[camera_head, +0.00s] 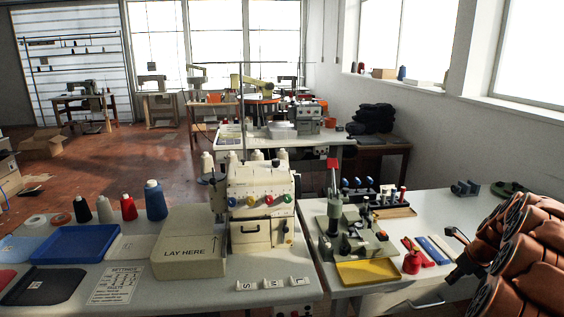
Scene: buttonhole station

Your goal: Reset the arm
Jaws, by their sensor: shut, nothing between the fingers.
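My arm (525,250), in copper-brown links, is folded at the right edge of the head view. My gripper (453,279) shows as a small dark end at the left side of these links, above the right table's front part. It is shut and I see nothing held in it. Its fingers are small and partly hidden by the arm, so their detail is unclear.
The left table carries a sewing machine (259,200), a "LAY HERE" block (188,243) and a blue tray (75,243).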

